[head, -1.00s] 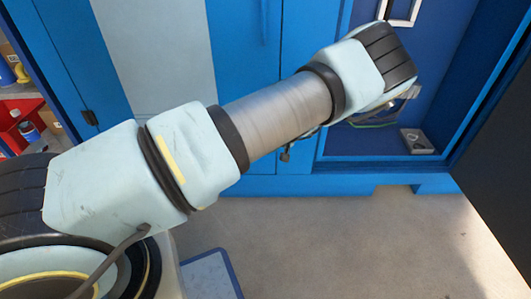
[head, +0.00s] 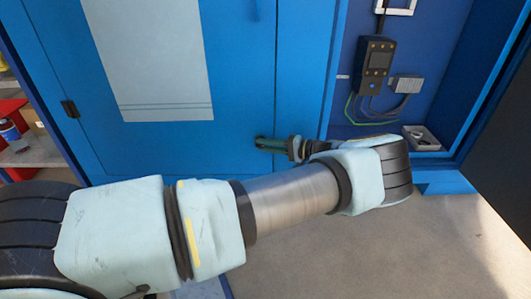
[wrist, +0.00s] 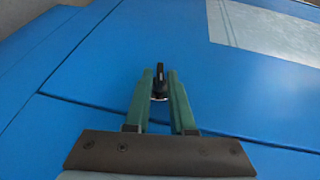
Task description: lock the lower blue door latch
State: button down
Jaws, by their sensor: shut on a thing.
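The lower latch on the blue door (head: 200,150) is a small black handle (wrist: 160,74) with a pale round base, seen in the wrist view. The handle points away from my gripper in that view. My gripper (wrist: 160,82) has its two green fingers on either side of the latch and is shut on it. In the head view my gripper (head: 262,142) reaches the door's lower right, near its edge. The latch is too small and covered there to make out. Whether it is locked cannot be told.
To the right is an open blue bay with a dark control box (head: 375,66), a grey junction box (head: 406,84) with cables, and a small grey tray (head: 421,138). Shelves stand at the far left. The floor (head: 380,255) in front is clear.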

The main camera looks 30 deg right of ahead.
jog(key=shift+f+m+t+y+b, duration=0.35)
jog(key=shift+y+b, duration=0.25)
jog(key=shift+b, duration=0.2)
jog(key=shift+a+r+t, duration=0.1)
jog(key=shift+r+t, duration=0.05)
jog(key=shift+t, duration=0.1)
jog(key=c, duration=0.9)
grip_release()
jog(key=shift+c, duration=0.2)
jog(key=p+v, duration=0.1)
jog(key=v, duration=0.9)
jog(key=shift+s+d, duration=0.25)
jog(key=shift+d, duration=0.1)
